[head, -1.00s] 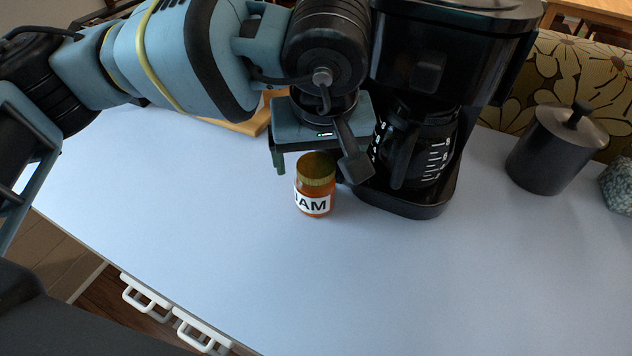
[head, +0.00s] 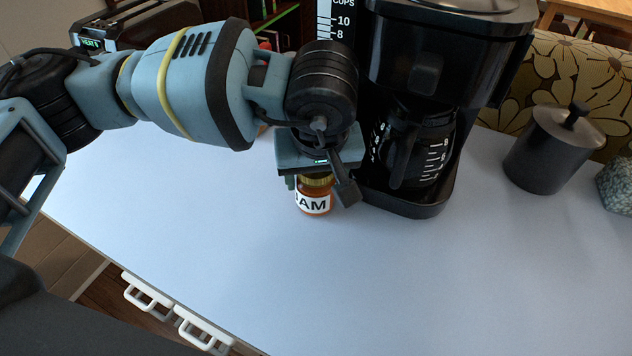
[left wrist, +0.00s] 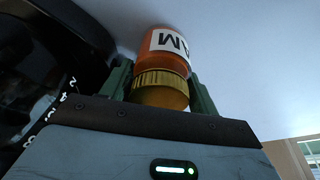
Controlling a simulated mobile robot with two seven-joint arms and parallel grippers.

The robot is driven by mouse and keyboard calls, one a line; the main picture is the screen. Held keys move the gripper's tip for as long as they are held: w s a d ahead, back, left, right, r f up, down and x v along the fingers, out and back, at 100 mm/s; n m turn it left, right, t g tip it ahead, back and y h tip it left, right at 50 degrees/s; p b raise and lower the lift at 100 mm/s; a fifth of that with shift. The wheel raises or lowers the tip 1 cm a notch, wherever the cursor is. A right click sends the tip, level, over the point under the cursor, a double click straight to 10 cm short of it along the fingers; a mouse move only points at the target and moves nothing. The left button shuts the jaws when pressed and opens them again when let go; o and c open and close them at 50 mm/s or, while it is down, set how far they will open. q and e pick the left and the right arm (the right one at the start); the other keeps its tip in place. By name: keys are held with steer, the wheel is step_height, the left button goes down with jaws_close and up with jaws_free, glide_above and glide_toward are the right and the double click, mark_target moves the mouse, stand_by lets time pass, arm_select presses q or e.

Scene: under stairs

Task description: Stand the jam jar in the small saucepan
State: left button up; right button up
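The jam jar (head: 314,202) stands upright on the pale blue counter, left of the coffee maker. It has an orange body, a gold lid and a white label reading JAM. My left gripper (head: 318,190) is lowered over it from above. In the left wrist view the jar (left wrist: 167,62) sits between the two green fingers of my left gripper (left wrist: 160,85), which are apart on either side of the lid. A narrow gap seems to show beside the lid, so the fingers look open. I see no small saucepan in these views. My right gripper is out of view.
A black coffee maker (head: 415,110) with a glass carafe stands close to the right of my gripper. A dark lidded canister (head: 548,150) stands at the right by the patterned backing. The front and middle of the counter (head: 330,280) are clear.

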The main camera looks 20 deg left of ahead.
arm_select(q)
steer(key=c, duration=0.8)
steer(key=shift+r, duration=0.55)
steer(key=shift+c, duration=0.2)
steer(key=v, duration=0.2)
steer(key=shift+s+d+r, duration=0.1)
steer(key=shift+s+r, duration=0.1)
steer(key=shift+r, duration=0.15)
steer(key=s+d+b, duration=0.1)
steer(key=s+d, duration=0.1)
steer(key=s, duration=0.5)
steer(key=s+d+r, duration=0.1)
steer(key=s+d, duration=0.1)
steer(key=s, duration=0.5)
steer(key=shift+s+d+r+b, duration=0.2)
steer(key=shift+d+b, duration=0.1)
steer(key=shift+b, duration=0.1)
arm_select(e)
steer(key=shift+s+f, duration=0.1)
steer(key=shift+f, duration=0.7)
